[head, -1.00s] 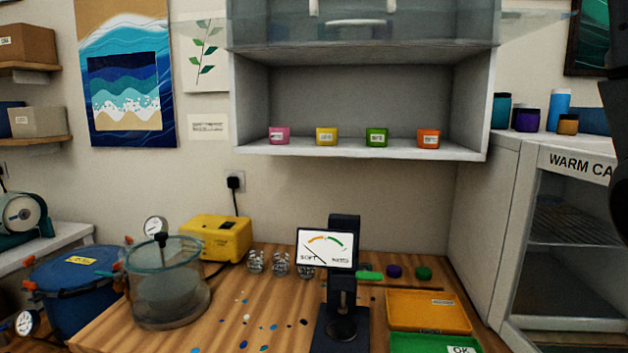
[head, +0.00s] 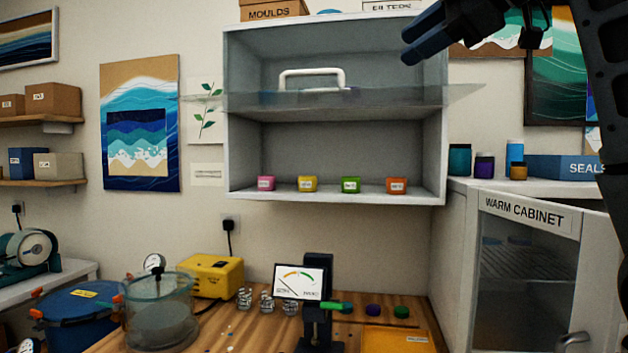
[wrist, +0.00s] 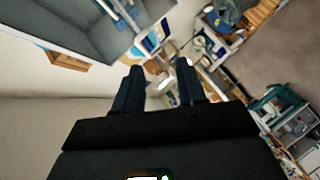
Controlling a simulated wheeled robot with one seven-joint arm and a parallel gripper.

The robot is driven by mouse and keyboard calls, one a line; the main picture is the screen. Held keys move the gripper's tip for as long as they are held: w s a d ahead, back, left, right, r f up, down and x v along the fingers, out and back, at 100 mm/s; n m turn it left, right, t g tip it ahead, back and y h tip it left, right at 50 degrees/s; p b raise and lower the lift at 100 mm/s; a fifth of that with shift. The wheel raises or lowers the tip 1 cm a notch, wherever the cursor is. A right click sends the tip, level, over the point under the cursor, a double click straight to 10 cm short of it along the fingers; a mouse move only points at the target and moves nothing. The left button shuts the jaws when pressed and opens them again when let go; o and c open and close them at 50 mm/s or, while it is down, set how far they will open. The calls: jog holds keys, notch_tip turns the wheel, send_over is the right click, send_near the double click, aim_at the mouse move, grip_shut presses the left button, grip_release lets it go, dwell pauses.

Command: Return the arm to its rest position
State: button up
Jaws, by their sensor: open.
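My gripper (head: 424,42) is at the upper right of the head view, raised in front of the wall cabinet's upper right corner. Its two dark fingers point left, apart, with nothing between them. My dark arm runs down the right edge of that view. In the wrist view my gripper (wrist: 160,88) shows its two fingers spread, with the room far off beyond them and no object held.
The wall cabinet (head: 437,150) has a raised glass door (head: 380,96) with a white handle, close to my gripper. Several small coloured pots stand on its lower shelf. The warm cabinet (head: 530,212) is at right.

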jog(key=w+f+m+t, duration=0.1)
jog(key=w+f+m, duration=0.25)
jog(key=f, duration=1.05)
jog(key=w+f+m+t, duration=0.15)
jog(key=f+m, duration=0.35)
jog(key=f, duration=0.9)
jog(key=s+d+f+m+h, duration=0.1)
jog(key=s+f+m, duration=0.1)
jog(key=f, duration=0.5)
jog(key=s+f+m+h, duration=0.1)
jog(key=s+f+m, duration=0.15)
jog(key=f, duration=0.45)
jog(key=s+d+f+m+t+h, duration=0.1)
jog(key=s+d+f+m+h, duration=0.15)
jog(key=s+f, duration=1)
jog(key=s+d+f+m+h, duration=0.1)
jog(key=s+f+m+h, duration=0.25)
jog(key=s+f, duration=0.85)
jog(key=s+r, duration=0.4)
jog(key=s, duration=0.9)
jog(key=s+d+r+m, duration=0.1)
jog(key=s+r, duration=0.3)
jog(key=s, duration=0.9)
jog(key=shift+s+d+r+h, duration=0.25)
jog(key=shift+d+r+h, duration=0.05)
jog(key=shift+r+h, duration=0.1)
